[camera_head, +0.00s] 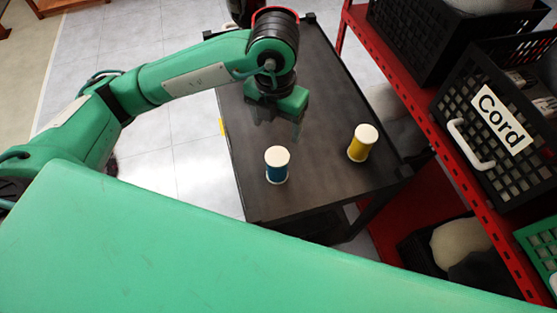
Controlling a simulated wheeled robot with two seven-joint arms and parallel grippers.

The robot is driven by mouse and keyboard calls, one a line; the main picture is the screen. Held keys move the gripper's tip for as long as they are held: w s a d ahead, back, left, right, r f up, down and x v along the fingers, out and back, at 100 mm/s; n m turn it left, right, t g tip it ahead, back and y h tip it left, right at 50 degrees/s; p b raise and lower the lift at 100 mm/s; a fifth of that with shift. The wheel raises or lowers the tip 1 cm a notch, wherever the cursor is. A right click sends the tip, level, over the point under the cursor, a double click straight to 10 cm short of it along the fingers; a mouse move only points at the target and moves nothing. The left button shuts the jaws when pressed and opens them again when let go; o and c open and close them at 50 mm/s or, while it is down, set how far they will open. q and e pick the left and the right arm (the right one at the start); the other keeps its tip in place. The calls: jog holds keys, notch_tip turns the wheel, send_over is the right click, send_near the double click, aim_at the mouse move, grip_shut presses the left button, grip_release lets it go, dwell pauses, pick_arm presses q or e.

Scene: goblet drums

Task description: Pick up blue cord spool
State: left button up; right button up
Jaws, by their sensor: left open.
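The blue cord spool (277,165) stands upright near the front left part of a dark table (320,105). It has a white top and a white base rim. My left gripper (283,118) hangs over the table behind the spool, apart from it. It is open, and its fingers are dark and hard to make out against the tabletop. I see nothing held in it. My right gripper is not in view.
A yellow spool (361,143) stands upright to the right of the blue one. A red shelf (430,125) on the right holds black crates, one crate (495,120) labelled "Cord". The table's middle and back are mostly clear.

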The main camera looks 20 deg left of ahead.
aim_at(277, 157)
pick_arm(q)
notch_tip(277, 157, down, 8)
jog(key=shift+a+f+p, duration=0.1)
jog(key=shift+f+p, duration=0.05)
jog(key=shift+p, duration=0.75)
jog(key=shift+f, duration=0.2)
jog(key=f+p, duration=0.1)
jog(key=f, duration=0.2)
jog(key=f+p, duration=0.1)
jog(key=shift+s+d+f+p, duration=0.15)
jog(key=shift+s+d+p, duration=0.05)
jog(key=shift+s+p, duration=0.1)
jog(key=shift+w+f, duration=0.1)
jog(key=shift+f, duration=0.2)
jog(key=c, duration=0.9)
jog(key=shift+c, duration=0.2)
jog(key=shift+r, duration=0.15)
